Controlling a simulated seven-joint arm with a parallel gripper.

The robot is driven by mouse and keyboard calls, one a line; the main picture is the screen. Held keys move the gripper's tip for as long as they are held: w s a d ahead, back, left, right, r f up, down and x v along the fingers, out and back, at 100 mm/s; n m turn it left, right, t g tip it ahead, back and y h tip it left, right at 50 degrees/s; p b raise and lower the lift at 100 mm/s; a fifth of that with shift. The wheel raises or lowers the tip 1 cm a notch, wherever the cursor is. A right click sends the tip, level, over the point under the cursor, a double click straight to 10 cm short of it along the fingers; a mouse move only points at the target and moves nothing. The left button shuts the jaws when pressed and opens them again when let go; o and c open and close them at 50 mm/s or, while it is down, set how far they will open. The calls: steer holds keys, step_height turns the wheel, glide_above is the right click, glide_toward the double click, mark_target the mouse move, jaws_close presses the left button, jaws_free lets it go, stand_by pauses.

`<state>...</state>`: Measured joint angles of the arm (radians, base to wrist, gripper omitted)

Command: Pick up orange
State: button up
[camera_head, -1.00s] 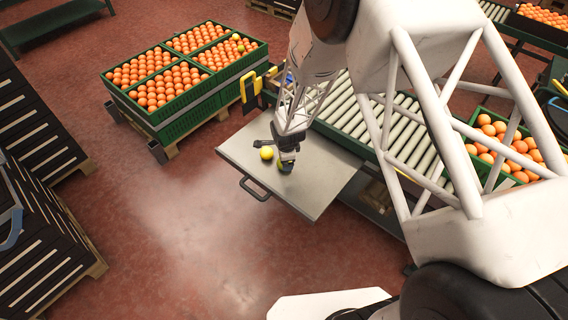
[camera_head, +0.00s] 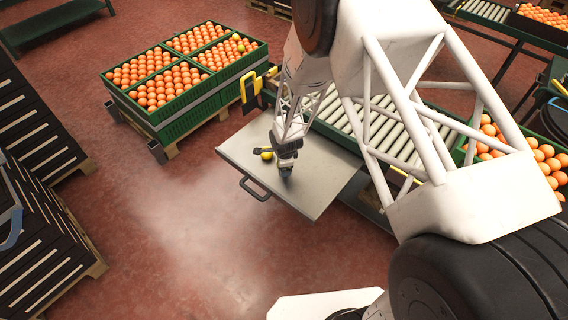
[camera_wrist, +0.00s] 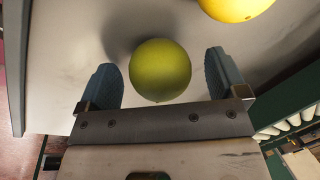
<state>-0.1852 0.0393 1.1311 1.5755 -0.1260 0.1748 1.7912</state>
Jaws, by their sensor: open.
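A yellow-green orange (camera_wrist: 160,70) lies on the grey metal table in the wrist view, between the two fingers of my gripper (camera_wrist: 160,64). The fingers are open, with a visible space on each side of the fruit. In the head view my gripper (camera_head: 274,162) is low over the table, and this fruit is hidden behind it. A second, yellower orange (camera_wrist: 236,5) is at the top edge of the wrist view. It also shows in the head view (camera_head: 267,156), partly covered by a finger.
The metal table (camera_head: 315,190) is otherwise bare and adjoins a roller conveyor (camera_head: 355,125). A stack of green crates (camera_head: 185,127) filled with oranges stands at the back left. Another green crate of oranges (camera_head: 546,165) is at the right. Dark stacked crates (camera_head: 35,140) stand at the left.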

steer(key=shift+c, duration=0.3)
steer(key=c, duration=1)
steer(key=shift+r, duration=0.15)
steer(key=shift+r, duration=0.55)
steer(key=shift+w+v, duration=0.2)
steer(key=shift+v, duration=0.75)
steer(key=s, duration=0.4)
steer(key=s+d+r, duration=0.1)
steer(key=s, duration=0.3)
steer(key=s+d, duration=0.1)
steer(key=s, duration=0.4)
steer(key=shift+s+d+r, duration=0.1)
steer(key=shift+d+r, duration=0.05)
steer(key=shift+r, duration=0.1)
steer(key=shift+s+d+r, duration=0.1)
steer(key=shift+s+d, duration=0.1)
steer(key=shift+s, duration=1.05)
steer(key=shift+w, duration=0.1)
